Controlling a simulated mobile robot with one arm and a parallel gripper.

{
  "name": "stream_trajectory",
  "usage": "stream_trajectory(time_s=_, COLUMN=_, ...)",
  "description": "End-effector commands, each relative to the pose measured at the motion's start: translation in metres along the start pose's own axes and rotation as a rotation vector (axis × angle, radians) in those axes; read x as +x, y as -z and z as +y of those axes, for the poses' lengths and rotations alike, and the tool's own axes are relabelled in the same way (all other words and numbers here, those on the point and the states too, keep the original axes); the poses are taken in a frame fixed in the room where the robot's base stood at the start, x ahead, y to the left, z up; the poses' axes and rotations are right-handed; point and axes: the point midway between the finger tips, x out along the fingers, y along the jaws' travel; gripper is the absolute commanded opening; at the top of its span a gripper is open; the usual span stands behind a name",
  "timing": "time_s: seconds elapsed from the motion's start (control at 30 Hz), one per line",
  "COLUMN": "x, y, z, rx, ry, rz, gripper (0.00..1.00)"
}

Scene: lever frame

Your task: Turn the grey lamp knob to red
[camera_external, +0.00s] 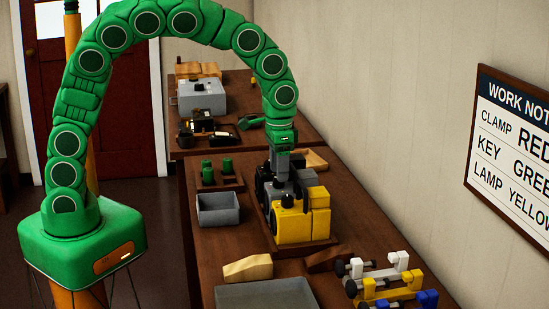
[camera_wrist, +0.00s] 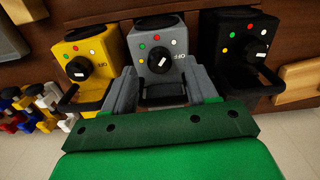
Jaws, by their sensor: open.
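A grey box (camera_wrist: 152,38) stands in the middle of three similar boxes in the wrist view. Its face carries a round black knob (camera_wrist: 160,61) with a white bar mark, small coloured dots including green and red (camera_wrist: 156,37), and the word OFF at the right.
A yellow box (camera_wrist: 88,40) and a black box (camera_wrist: 237,40) with similar dials flank the grey one closely. A wall sign (camera_external: 512,140) reads clamp red, key green, lamp yellow. A grey bin (camera_external: 218,209) and coloured parts (camera_external: 390,285) lie on the bench.

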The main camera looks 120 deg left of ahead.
Motion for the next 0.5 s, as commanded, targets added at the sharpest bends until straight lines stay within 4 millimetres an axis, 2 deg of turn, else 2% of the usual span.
stream_trajectory(time_s=0.2, x=-0.029, y=0.000, z=0.000, rx=-0.002, ry=-0.001, rz=0.001, gripper=0.58)
stream_trajectory(time_s=0.5, x=-0.061, y=0.000, z=0.000, rx=-0.003, ry=0.000, rz=0.001, gripper=0.58)
